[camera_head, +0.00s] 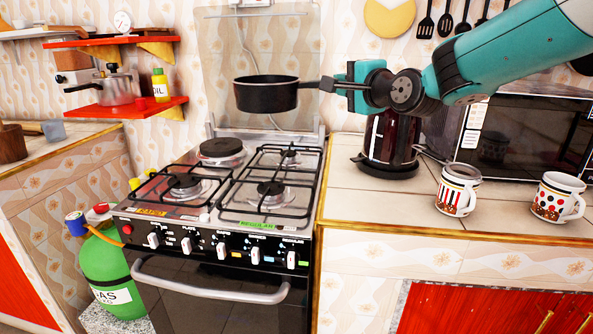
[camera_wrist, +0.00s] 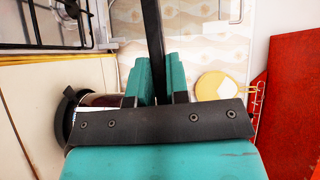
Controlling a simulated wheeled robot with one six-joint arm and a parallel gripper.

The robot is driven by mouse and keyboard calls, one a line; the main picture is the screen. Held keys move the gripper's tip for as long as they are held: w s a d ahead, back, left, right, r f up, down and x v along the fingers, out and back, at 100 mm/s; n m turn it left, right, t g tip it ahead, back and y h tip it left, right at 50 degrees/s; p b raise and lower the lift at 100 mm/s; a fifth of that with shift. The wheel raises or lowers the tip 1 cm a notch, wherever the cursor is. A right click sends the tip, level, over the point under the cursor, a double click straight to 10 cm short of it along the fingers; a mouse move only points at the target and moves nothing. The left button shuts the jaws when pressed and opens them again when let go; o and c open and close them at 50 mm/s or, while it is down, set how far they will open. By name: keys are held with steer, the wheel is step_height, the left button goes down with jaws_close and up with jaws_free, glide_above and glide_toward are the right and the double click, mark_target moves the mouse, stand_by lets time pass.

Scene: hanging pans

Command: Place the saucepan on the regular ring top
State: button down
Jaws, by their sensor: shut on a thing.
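The dark saucepan (camera_head: 267,96) hangs level in the air above the back right part of the stove (camera_head: 240,185). My gripper (camera_head: 336,86) is shut on its handle, to the right of the pan. In the wrist view the dark handle (camera_wrist: 152,40) runs up between the teal jaws (camera_wrist: 153,78); the pan body is out of that view. The front right ring (camera_head: 271,189) is bare under its black grate, with a green "REGULAR" label (camera_head: 258,224) on the stove edge below it. The other rings also carry nothing.
A dark kettle (camera_head: 390,143) stands right of the stove, under my arm. Two patterned mugs (camera_head: 458,190) and a microwave (camera_head: 520,135) are further right. A raised glass lid (camera_head: 262,60) stands behind the stove. A green gas bottle (camera_head: 112,272) is at left.

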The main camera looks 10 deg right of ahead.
step_height(320, 180, down, 19)
steer(key=b, duration=0.3)
steer(key=shift+a+r, duration=0.1)
steer(key=shift+r, duration=0.1)
steer(key=shift+b, duration=0.3)
steer(key=shift+f, duration=0.2)
steer(key=c, duration=1.1)
jaws_free()
